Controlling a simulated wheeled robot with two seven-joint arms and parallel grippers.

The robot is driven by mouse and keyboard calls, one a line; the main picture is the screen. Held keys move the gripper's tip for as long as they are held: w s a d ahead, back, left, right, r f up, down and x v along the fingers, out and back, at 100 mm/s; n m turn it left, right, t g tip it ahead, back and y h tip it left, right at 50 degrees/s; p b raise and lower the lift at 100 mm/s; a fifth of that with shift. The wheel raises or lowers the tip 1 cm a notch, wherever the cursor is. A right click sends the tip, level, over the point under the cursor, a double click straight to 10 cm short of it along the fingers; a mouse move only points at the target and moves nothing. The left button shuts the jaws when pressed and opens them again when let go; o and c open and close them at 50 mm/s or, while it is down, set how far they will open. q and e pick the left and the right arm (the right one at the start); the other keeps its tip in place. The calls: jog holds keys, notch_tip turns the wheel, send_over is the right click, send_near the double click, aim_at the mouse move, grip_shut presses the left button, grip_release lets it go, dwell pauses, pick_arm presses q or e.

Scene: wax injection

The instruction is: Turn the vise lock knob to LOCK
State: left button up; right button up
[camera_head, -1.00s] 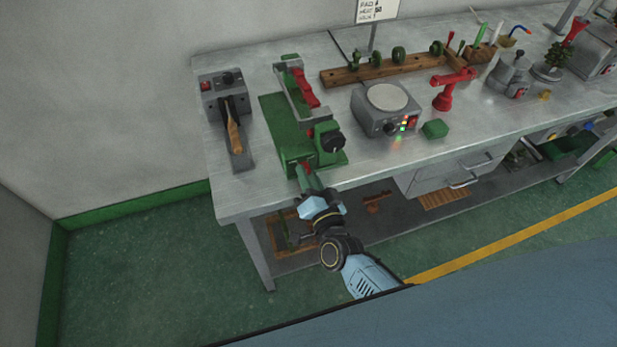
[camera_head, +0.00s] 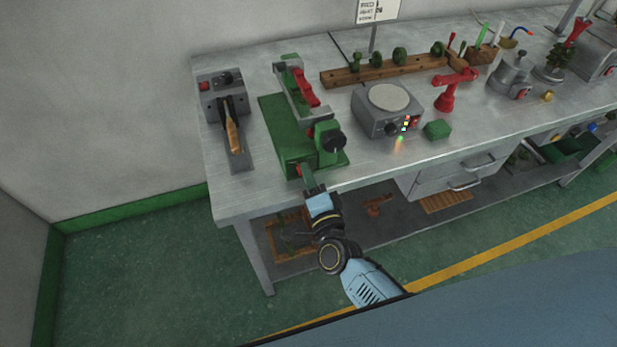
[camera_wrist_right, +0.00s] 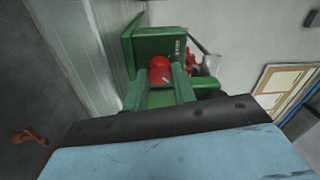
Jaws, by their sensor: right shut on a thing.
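The green vise (camera_head: 285,131) stands at the left part of the workbench, with red jaw parts and a black round knob (camera_head: 333,141) on its right side. A red lock knob (camera_head: 299,170) sits low on its front end. In the right wrist view the red knob (camera_wrist_right: 160,69) shows a pale mark line and sits before a green plate with small lettering, too small to read. My right gripper (camera_head: 305,174) reaches in from the front edge. Its green fingers (camera_wrist_right: 162,90) are shut on the red knob, one at each side. My left gripper is not in view.
A grey switch box (camera_head: 220,95) with a wooden-handled tool stands left of the vise. A grey hot plate unit (camera_head: 388,110), a green block (camera_head: 437,130) and a red stand (camera_head: 450,92) are to the right. The bench's front edge (camera_head: 270,201) lies under my right gripper.

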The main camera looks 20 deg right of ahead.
dwell(0.3)
jog(key=o, duration=1)
